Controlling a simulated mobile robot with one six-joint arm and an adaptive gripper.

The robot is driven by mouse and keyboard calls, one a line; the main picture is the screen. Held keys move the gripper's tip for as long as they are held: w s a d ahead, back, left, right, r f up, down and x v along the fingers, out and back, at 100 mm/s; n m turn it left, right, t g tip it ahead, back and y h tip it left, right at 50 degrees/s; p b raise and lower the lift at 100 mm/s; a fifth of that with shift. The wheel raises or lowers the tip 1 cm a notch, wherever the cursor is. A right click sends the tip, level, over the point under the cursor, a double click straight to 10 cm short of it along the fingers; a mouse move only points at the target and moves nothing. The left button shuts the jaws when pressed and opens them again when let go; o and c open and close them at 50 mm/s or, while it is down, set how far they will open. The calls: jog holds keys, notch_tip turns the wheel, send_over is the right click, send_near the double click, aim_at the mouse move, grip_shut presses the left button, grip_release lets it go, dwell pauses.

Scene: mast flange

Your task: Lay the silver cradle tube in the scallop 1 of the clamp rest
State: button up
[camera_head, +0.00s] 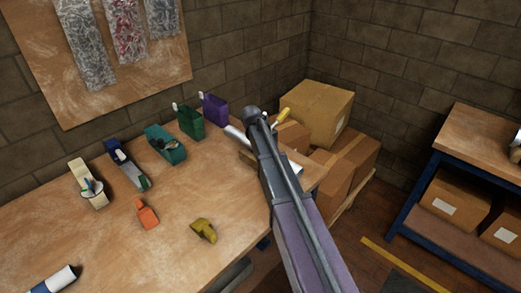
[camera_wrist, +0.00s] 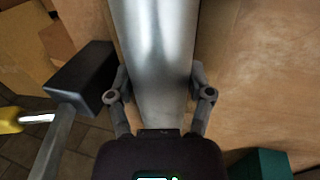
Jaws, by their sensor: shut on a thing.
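The silver cradle tube (camera_wrist: 155,45) runs lengthwise through the wrist view, between the fingers of my gripper (camera_wrist: 160,94). My gripper is shut on it, one finger on each side. In the head view a silver piece of the tube (camera_head: 236,132) shows left of my arm, by the table's far right corner. My arm hides the gripper there. I cannot clearly make out the clamp rest or its scallop 1 in either view.
A dark block with a bar (camera_wrist: 82,78) and a yellow handle (camera_wrist: 10,120) lie close left of the gripper. Purple (camera_head: 214,109), green (camera_head: 190,122) and teal (camera_head: 165,144) holders line the table's back. Cardboard boxes (camera_head: 318,108) stand beyond its right end.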

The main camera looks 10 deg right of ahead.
jog(key=shift+s+f, duration=0.2)
jog(key=shift+o, duration=0.9)
jog(key=shift+f+b, duration=0.25)
jog(key=shift+b, duration=0.15)
jog(key=o, duration=0.9)
jog(key=shift+d, duration=0.1)
jog(key=shift+o, duration=1.2)
jog(key=shift+w, duration=0.2)
jog(key=shift+r, duration=0.2)
